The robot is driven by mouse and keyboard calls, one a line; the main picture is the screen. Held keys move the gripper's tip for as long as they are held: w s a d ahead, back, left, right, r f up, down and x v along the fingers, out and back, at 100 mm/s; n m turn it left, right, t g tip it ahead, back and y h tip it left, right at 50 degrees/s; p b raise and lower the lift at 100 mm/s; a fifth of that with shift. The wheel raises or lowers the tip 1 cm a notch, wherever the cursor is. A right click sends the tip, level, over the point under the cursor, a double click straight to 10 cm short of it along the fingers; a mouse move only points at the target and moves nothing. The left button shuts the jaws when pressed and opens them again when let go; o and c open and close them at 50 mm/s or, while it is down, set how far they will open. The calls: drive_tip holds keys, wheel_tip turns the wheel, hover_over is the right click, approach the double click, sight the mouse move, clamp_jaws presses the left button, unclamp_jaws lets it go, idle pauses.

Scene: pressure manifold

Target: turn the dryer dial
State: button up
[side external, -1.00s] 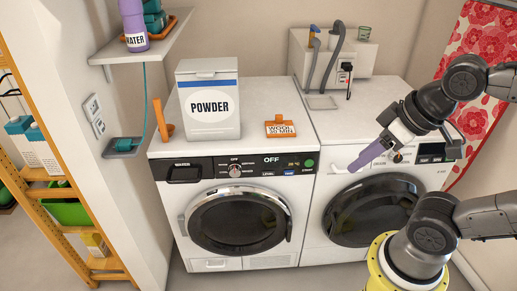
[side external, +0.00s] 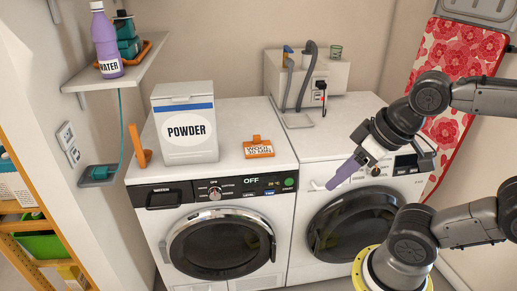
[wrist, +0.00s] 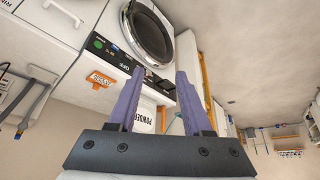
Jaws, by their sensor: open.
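Two white front-loading machines stand side by side. The left machine (side external: 207,273) has a round dial (side external: 214,190) mid-panel and a display reading OFF (side external: 251,181); its panel also shows in the wrist view (wrist: 108,52). The right machine's panel (side external: 408,164) is partly hidden behind my gripper, and a dial there cannot be made out clearly. My gripper (side external: 332,186) has purple fingers in front of the right machine's upper left. In the wrist view my gripper (wrist: 159,76) is open and empty, fingers wide apart.
A POWDER box (side external: 187,129) and an orange card (side external: 259,148) sit on the left machine's top. Hoses (side external: 308,75) and a white box (side external: 333,84) stand behind the right machine. A shelf (side external: 92,78) holds a purple bottle (side external: 104,42). Space before the left panel is clear.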

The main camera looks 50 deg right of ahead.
drive_tip(key=shift+o, duration=2.3)
drive_tip(key=shift+s+f+n, duration=0.1)
drive_tip(key=shift+n, duration=0.2)
drive_tip(key=w+d+r+n+g+h, duration=0.2)
drive_tip(key=w+d+n+h, duration=0.15)
drive_tip(key=d+n, duration=0.2)
drive_tip(key=w+d+r+n+g+h, duration=0.2)
drive_tip(key=w+d+n+h, duration=0.1)
drive_tip(key=d+n+h, duration=0.3)
drive_tip(key=w+f+n+t+h, duration=0.1)
drive_tip(key=w+f+n+h, duration=0.2)
drive_tip(key=w, duration=0.5)
drive_tip(key=w+n+h, duration=0.2)
drive_tip(key=w+n, duration=0.3)
drive_tip(key=w, duration=0.4)
drive_tip(key=w+a+f+n+t+h, duration=0.2)
drive_tip(key=w+a+f+n+t, duration=0.4)
drive_tip(key=w+a+f+n, duration=0.55)
wheel_tip(320, 180, down, 10)
drive_tip(key=a+n+t+y, duration=0.2)
drive_tip(key=a+n+t, duration=0.1)
drive_tip(key=n+t+y, duration=0.2)
drive_tip(key=n+y, duration=0.1)
drive_tip(key=n, duration=0.1)
approach(215, 197)
drive_tip(key=shift+h, duration=0.25)
drive_tip(key=x, duration=0.9)
drive_tip(key=shift+w, duration=0.15)
